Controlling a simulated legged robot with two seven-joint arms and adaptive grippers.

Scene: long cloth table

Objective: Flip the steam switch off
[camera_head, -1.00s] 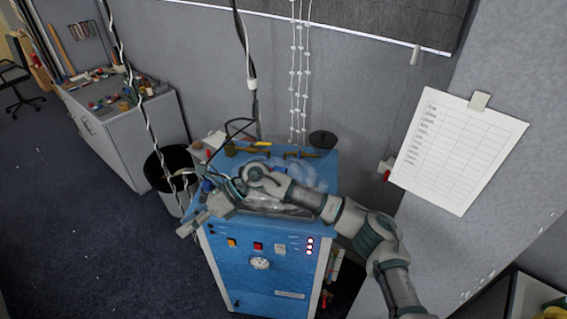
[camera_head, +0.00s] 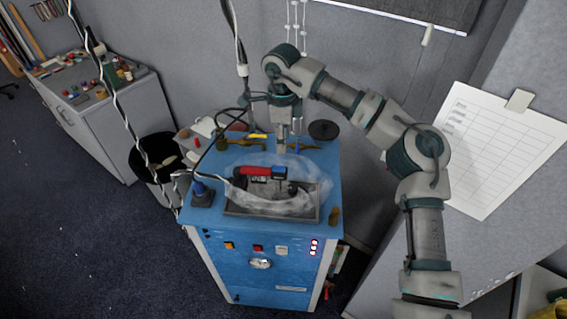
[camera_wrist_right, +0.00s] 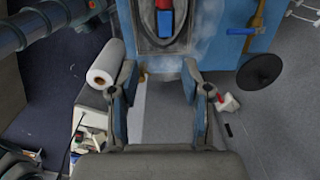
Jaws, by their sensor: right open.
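A blue cabinet (camera_head: 215,273) stands in the middle of the head view. Its front panel has an orange switch (camera_head: 229,245), a red switch (camera_head: 258,248), a pale switch (camera_head: 281,251), a round dial (camera_head: 260,263) and lit red lamps (camera_head: 313,247). I cannot read which switch is for steam. A red and black iron (camera_head: 258,172) lies on the grey tray (camera_head: 240,211) on top, with whitish vapour around it. My right gripper (camera_head: 288,150) points down over the cabinet's back edge, away from the panel. The right wrist view shows its fingers (camera_wrist_right: 162,80) apart and empty.
A dark disc (camera_head: 324,130) and brass fittings (camera_head: 234,143) sit at the cabinet's back. Cables hang at its left beside a black bin (camera_head: 150,165). A grey wall with a paper sheet (camera_head: 507,150) stands right. The floor in front is clear.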

